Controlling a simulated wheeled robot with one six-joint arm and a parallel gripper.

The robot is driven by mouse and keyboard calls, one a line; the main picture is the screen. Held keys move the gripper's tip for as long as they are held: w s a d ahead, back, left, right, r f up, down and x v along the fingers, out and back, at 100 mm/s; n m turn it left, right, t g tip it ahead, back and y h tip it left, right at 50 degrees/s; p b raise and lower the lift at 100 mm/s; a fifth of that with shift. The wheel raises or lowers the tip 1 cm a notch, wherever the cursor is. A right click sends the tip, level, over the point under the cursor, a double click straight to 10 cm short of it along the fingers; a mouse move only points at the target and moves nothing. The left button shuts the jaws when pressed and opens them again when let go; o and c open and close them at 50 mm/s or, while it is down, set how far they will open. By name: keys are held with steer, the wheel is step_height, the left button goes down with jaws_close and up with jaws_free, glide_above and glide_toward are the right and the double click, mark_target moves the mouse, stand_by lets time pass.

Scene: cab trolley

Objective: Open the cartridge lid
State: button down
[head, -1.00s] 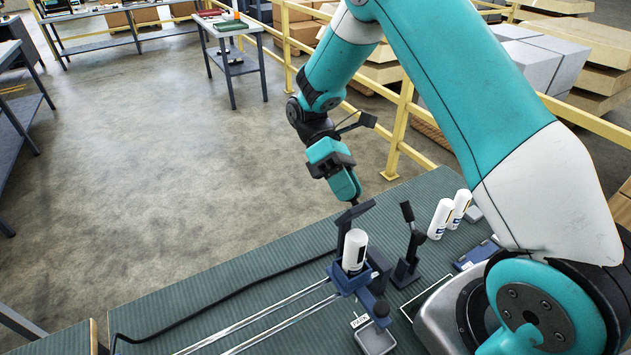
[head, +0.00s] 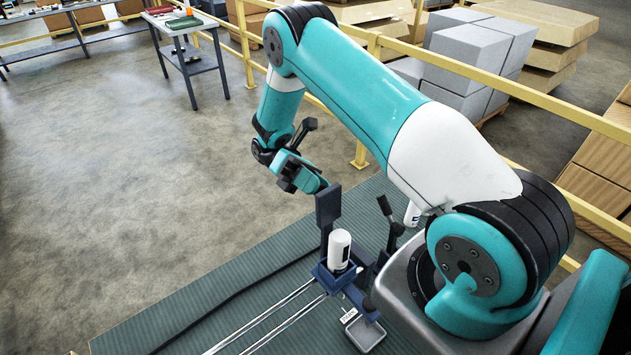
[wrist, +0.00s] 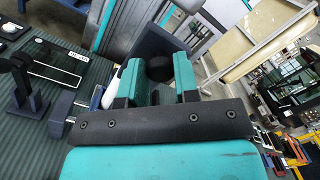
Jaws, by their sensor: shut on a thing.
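The cartridge lid (head: 328,207) is a dark blue-grey plate standing roughly upright over the far left side of the dark blue holder (head: 337,278). A white cartridge (head: 339,248) with a black band stands in the holder. My gripper (head: 319,186) is at the lid's upper end. In the wrist view, my gripper's teal fingers (wrist: 160,88) are shut on a black round knob (wrist: 159,68) in front of the dark blue lid (wrist: 160,45). Part of the white cartridge shows left of the fingers. The lid's hinge is not clear in either view.
A black-handled lever (head: 387,220) stands right of the holder. Two shiny rails (head: 268,322) run from the holder toward the front left. A small grey tray (head: 364,333) is in front. A white bottle (head: 412,213) is partly behind my arm.

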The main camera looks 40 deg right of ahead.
steer(key=shift+a+f, duration=0.1)
steer(key=shift+f, duration=0.15)
steer(key=c, duration=0.9)
jaws_free()
steer(key=shift+o, duration=0.3)
steer(key=shift+r, duration=0.1)
